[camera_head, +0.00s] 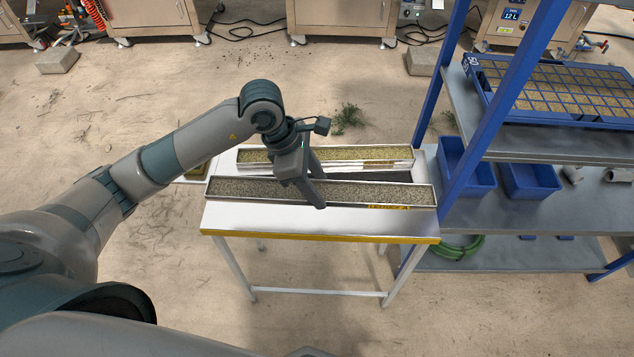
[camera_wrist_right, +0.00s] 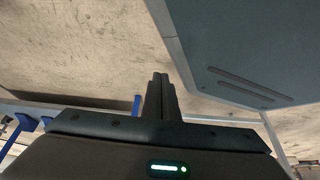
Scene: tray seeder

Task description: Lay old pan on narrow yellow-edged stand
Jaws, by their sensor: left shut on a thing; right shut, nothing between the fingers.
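The narrow white stand (camera_head: 222,217) with a yellow front edge stands in the middle of the head view. A long metal pan (camera_head: 411,194) of grey grains lies lengthwise over its front part. My left gripper (camera_head: 314,190) is shut on this pan near its middle, one finger showing over the front wall. I cannot tell whether the pan touches the stand top. A second long pan (camera_head: 400,154) with yellowish grains lies behind it. Which pan is the old one is not clear. My right gripper (camera_wrist_right: 160,82) is shut and empty in the right wrist view.
A blue-framed shelf (camera_head: 473,160) stands close at the right, with a seed tray (camera_head: 565,92) on top and blue bins (camera_head: 465,167) below. A coiled green hose (camera_head: 458,247) lies low. Cabinets (camera_head: 345,15) line the back. The floor in front is clear.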

